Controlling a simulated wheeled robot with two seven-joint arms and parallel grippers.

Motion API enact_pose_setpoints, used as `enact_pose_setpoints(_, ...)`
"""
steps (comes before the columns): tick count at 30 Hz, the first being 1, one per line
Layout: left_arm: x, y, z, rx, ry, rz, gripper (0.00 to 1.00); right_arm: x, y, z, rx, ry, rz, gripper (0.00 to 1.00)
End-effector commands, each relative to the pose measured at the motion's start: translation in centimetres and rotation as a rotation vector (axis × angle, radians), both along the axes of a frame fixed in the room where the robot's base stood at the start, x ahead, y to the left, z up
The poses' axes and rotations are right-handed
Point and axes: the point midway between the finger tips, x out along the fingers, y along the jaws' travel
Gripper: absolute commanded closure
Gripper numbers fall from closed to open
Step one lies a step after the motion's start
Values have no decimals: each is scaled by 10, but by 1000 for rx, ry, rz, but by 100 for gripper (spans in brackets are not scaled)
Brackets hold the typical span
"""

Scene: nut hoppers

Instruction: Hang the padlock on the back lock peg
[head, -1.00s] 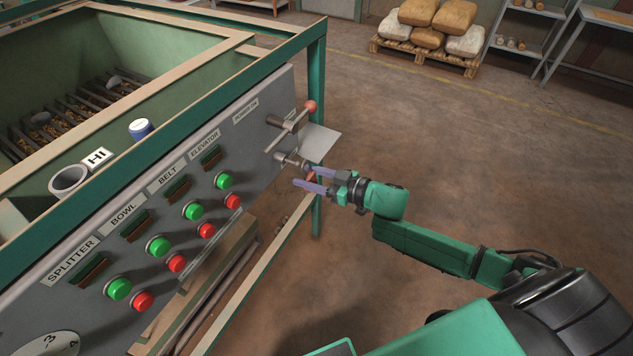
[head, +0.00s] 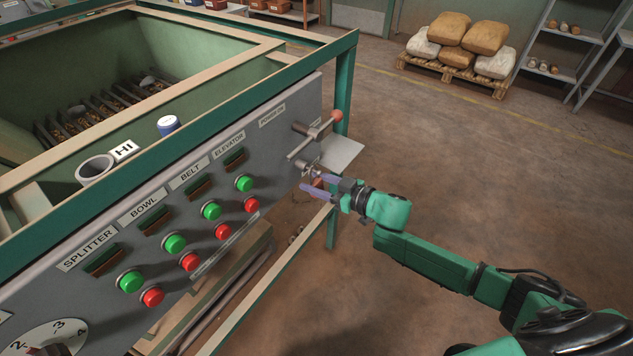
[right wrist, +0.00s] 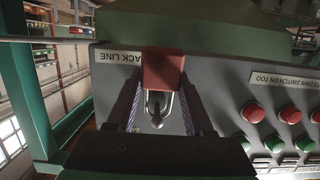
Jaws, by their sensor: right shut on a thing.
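The padlock has a red body (right wrist: 163,70) and a silver shackle (right wrist: 158,104). In the right wrist view it sits between the two purple fingers of my right gripper (right wrist: 160,112), which is shut on it. In the head view my right gripper (head: 319,188) is close to the grey panel, with the padlock (head: 319,182) partly hidden by its fingers. A short metal peg (head: 307,168) sticks out of the panel just above the fingers, below the lever. I cannot tell whether the shackle touches the peg. My left gripper is not in view.
The grey control panel (head: 276,141) carries green and red buttons. A lever with a red knob (head: 337,116) juts out above the gripper, and a pale plate (head: 342,153) is behind it. A green frame post (head: 343,90) stands at the panel's end.

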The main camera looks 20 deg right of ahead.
Motion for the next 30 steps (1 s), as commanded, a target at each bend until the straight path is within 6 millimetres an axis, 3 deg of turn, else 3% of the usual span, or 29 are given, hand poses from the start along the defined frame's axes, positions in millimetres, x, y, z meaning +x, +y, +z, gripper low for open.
enact_pose_setpoints(7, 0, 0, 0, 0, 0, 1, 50, 0, 0, 0, 1, -1, 0, 100)
enact_pose_setpoints(8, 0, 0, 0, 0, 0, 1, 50, 0, 0, 0, 1, -1, 0, 40)
enact_pose_setpoints(10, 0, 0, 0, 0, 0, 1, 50, 0, 0, 0, 1, -1, 0, 14)
enact_pose_setpoints(22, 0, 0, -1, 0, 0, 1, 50, -5, -4, 0, 0, 1, 0, 13)
enact_pose_setpoints(30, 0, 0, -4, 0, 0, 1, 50, -47, -37, 9, -2, 6, 2, 13)
